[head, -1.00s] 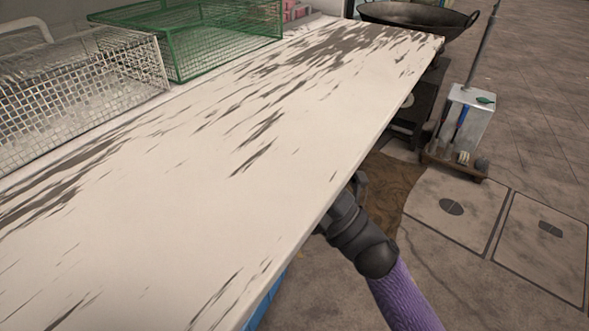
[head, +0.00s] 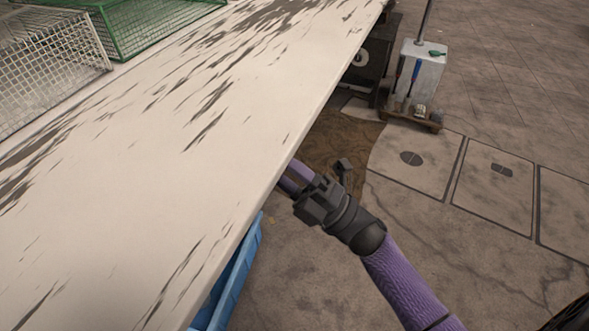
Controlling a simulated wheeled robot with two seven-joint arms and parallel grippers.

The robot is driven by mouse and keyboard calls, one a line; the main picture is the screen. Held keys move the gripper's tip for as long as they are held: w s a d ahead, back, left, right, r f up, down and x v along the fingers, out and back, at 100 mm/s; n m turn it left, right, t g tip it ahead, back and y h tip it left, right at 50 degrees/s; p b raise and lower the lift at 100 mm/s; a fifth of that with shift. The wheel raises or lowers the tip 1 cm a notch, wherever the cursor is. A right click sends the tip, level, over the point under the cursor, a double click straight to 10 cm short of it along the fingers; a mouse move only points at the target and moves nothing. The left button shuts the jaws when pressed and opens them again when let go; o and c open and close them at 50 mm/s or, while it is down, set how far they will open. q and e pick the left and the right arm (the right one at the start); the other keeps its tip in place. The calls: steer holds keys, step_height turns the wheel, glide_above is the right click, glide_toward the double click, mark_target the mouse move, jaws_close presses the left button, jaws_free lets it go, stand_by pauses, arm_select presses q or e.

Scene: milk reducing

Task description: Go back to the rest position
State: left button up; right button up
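My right arm comes in from the lower right, with a purple sleeve and a dark gripper (head: 322,196). The gripper is beside the table's near long edge, over the floor, with nothing visible in it. Its fingers overlap other dark parts, so I cannot tell its opening. A short purple arm piece of mine shows just behind it at the table edge. A dark part beyond it may belong to my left gripper, but this is unclear. The white table (head: 150,170) with dark worn streaks fills the left; its top is bare near me.
A white wire basket (head: 50,65) and a green wire basket (head: 150,28) stand along the table's far side. A blue crate (head: 232,280) is below the table edge. A metal box on a small cart (head: 417,75) stands on the floor. Open floor lies at right.

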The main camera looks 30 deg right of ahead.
steer(key=shift+v, duration=1.8)
